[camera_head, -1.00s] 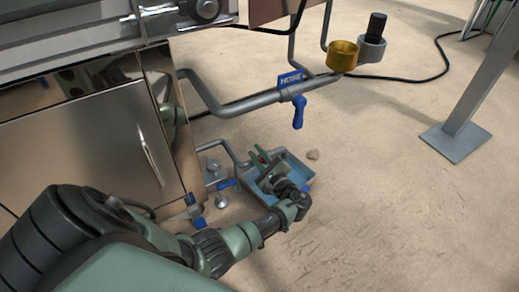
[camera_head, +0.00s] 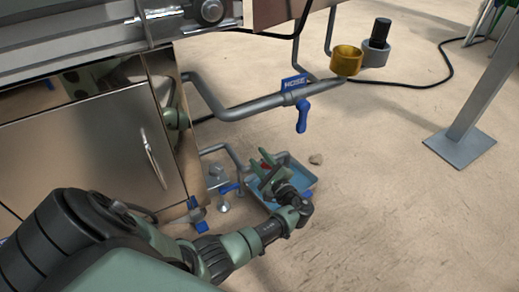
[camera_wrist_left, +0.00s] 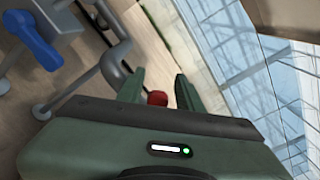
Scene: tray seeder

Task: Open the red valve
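A small red part, likely the red valve's handle (camera_wrist_left: 157,98), shows in the left wrist view between the two green fingers. The rest of the valve is hidden behind my gripper body. My left gripper (camera_wrist_left: 158,85) is open, with a gap on each side of the red part; I cannot tell whether either finger touches it. In the head view my left gripper (camera_head: 262,161) is low beside the pipes, over the blue tray, its fingers spread in a V. My right gripper is not in view.
A blue tray (camera_head: 307,178) of water lies on the floor. A blue HOSE valve handle (camera_head: 302,115) hangs from the grey pipe (camera_head: 250,107) above. Another blue handle (camera_wrist_left: 35,40) shows in the wrist view. A steel cabinet (camera_head: 75,150) stands left; open floor lies right.

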